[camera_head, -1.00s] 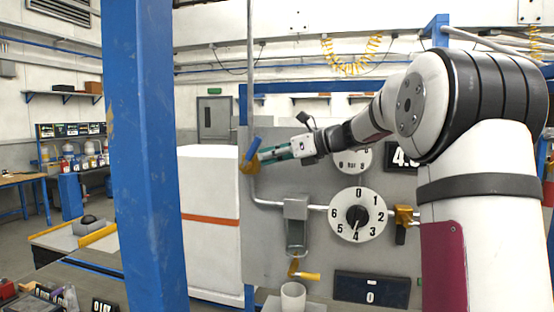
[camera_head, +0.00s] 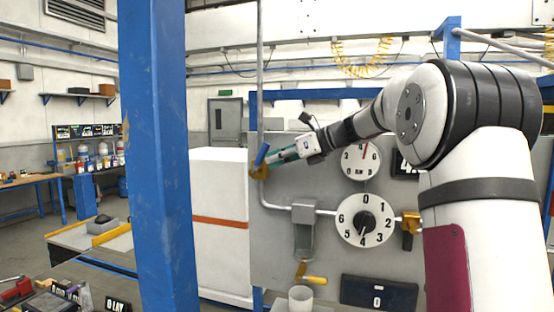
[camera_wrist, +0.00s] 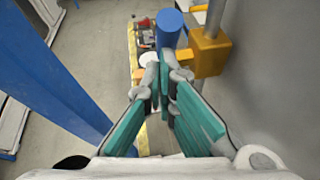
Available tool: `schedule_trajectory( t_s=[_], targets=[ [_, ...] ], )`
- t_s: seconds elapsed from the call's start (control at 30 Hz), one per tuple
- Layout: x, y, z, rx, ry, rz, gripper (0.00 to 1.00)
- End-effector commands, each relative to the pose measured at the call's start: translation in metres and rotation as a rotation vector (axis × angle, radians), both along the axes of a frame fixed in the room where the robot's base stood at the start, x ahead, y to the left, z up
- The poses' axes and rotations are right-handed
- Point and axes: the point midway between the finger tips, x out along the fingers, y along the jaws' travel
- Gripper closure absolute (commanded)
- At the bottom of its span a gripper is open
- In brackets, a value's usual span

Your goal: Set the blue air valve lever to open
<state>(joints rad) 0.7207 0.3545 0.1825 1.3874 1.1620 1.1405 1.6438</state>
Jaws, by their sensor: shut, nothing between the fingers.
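The blue lever (camera_head: 262,154) sits on a yellow-orange valve body (camera_head: 260,172) on the vertical pipe at the panel's left edge. In the head view it stands tilted, its top leaning right. My gripper (camera_head: 273,161), with teal fingers, is shut and empty just right of the lever; whether it touches is unclear there. In the wrist view, my gripper's fingertips (camera_wrist: 160,72) are together below the lever's round blue end (camera_wrist: 169,26). The valve body (camera_wrist: 209,53) is to their right. Part of the lever is hidden behind the fingertips.
A blue post (camera_head: 157,150) stands left of the panel, and it also shows in the wrist view (camera_wrist: 52,66). A numbered dial (camera_head: 365,220), a gauge (camera_head: 361,159), and a second yellow valve (camera_head: 411,223) are on the grey panel. A white cup (camera_head: 301,298) sits below.

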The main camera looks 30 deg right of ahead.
Motion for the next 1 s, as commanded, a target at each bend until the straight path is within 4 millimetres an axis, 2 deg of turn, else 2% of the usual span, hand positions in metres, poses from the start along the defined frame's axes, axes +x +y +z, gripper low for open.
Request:
schedule_trajectory(
  t_s=[0.6, 1.0],
  targets=[
    [0.015, 0.014, 0.020, -0.222, 0.219, 0.002, 1.00],
    [0.019, 0.019, 0.026, -0.214, 0.216, 0.000, 1.00]
  ],
)
